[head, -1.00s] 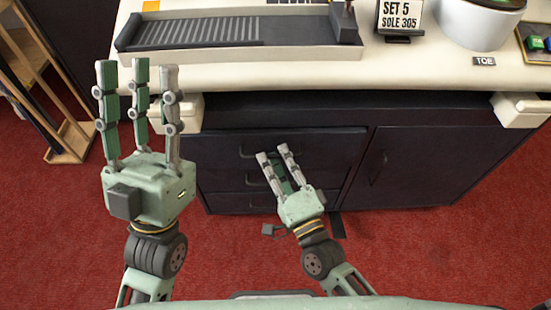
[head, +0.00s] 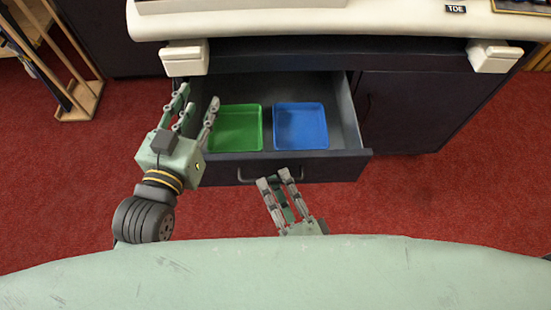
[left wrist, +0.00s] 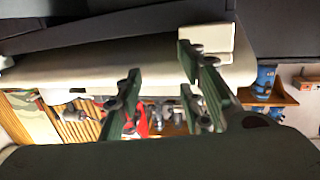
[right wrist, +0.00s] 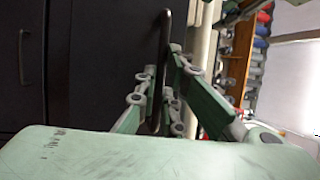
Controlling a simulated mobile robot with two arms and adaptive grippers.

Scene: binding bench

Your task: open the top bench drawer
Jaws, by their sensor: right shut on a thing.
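The top bench drawer (head: 340,166) is pulled out from the dark bench, and its inside shows in the head view. A green tray (head: 236,127) and a blue tray (head: 300,126) sit in it. My right gripper (head: 278,180) is at the drawer's front. In the right wrist view its fingers (right wrist: 172,100) are shut around the bar handle (right wrist: 166,30). The handle also shows in the head view (head: 298,173). My left gripper (head: 198,100) is empty with fingers spread, over the drawer's left side in the head view. Its fingers also show in the left wrist view (left wrist: 160,95).
The pale benchtop (head: 330,22) overhangs the drawer, with a white block (head: 185,58) at its left and another (head: 493,56) at its right. A closed cabinet door (head: 410,110) is right of the drawer. A wooden rack (head: 80,98) stands far left on red carpet.

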